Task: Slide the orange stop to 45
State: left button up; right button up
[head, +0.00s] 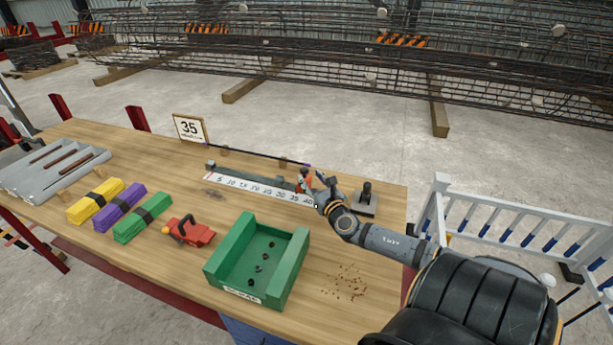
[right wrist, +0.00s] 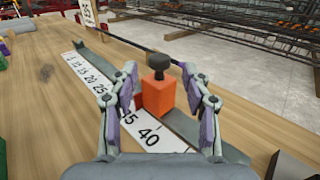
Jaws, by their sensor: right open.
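The orange stop (right wrist: 158,97) is a small block with a black knob on top. In the right wrist view it sits on the grey rail beside the white scale (right wrist: 105,95), near the 35 and 40 marks. In the head view the scale (head: 258,189) runs along the bench, and the stop (head: 304,175) is partly hidden by my gripper. My right gripper (right wrist: 159,74) is open, with one purple-padded finger on each side of the stop and gaps visible. It also shows in the head view (head: 314,186). My left gripper is not in view.
A sign reading 35 (head: 189,128) stands behind the rail. A green tray (head: 290,268) is in front. A black-handled grey block (head: 366,200) stands right of my gripper. Colored bundles (head: 118,208) lie left.

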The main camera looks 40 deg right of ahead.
aim_at(306, 173)
jog(key=shift+x, duration=1.85)
jog(key=shift+c, duration=0.2)
grip_shut()
